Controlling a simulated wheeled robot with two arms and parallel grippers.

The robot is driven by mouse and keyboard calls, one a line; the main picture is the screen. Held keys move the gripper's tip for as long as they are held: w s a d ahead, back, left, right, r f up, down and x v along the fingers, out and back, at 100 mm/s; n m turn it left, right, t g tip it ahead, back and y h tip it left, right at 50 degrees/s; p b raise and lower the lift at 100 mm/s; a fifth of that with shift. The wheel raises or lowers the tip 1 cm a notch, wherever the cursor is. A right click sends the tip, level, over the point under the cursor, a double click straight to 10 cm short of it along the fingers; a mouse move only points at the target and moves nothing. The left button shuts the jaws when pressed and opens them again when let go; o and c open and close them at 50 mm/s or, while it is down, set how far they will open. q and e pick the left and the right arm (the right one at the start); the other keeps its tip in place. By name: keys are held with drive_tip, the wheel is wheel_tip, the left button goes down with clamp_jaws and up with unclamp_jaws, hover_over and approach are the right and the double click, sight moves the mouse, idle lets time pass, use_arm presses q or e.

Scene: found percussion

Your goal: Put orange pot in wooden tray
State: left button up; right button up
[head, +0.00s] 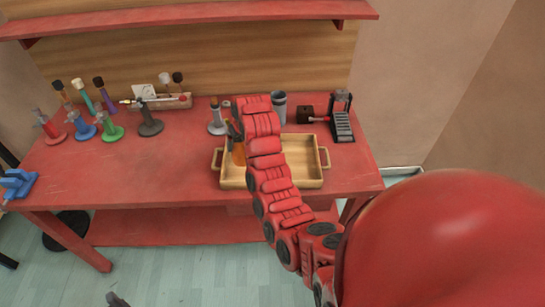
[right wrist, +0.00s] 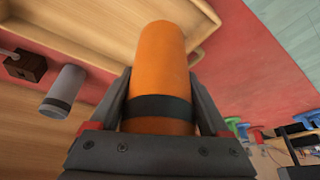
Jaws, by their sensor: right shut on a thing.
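The orange pot (head: 238,154) is a tall cylinder with a dark band, as the right wrist view (right wrist: 160,70) shows. My right gripper (head: 236,136) is shut on it, with one finger on each side near the dark band. The wooden tray (head: 305,181) is a shallow rectangular box with a handle at each end, on the red bench. In the head view the pot is at the tray's left part; I cannot tell whether it touches the tray floor. My right arm hides the tray's middle. My left gripper does not show clearly.
A grey cup (head: 279,107) stands behind the tray. A black stand (head: 341,120) and a small dark red block (head: 305,114) are at the back right. A grey-based tool (head: 216,120) stands behind left. Several coloured stands fill the left. The bench's front middle (head: 150,175) is clear.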

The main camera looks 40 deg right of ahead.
drive_tip(key=s+d+r+m+p, duration=0.1)
drive_tip(key=d+r+m+p, duration=0.1)
drive_tip(key=d, duration=0.9)
drive_tip(key=shift+h, duration=0.4)
drive_tip(key=shift+s+d+f+p, duration=0.1)
drive_tip(key=shift+f+p, duration=1.15)
drive_tip(key=shift+f, duration=1.2)
drive_tip(key=shift+d+f+p, duration=0.1)
drive_tip(key=shift+f+p, duration=1.15)
drive_tip(key=shift+f, duration=1.2)
drive_tip(key=shift+f, duration=0.1)
drive_tip(key=shift+f, duration=0.15)
drive_tip(key=o, duration=1.4)
drive_tip(key=shift+r, duration=0.25)
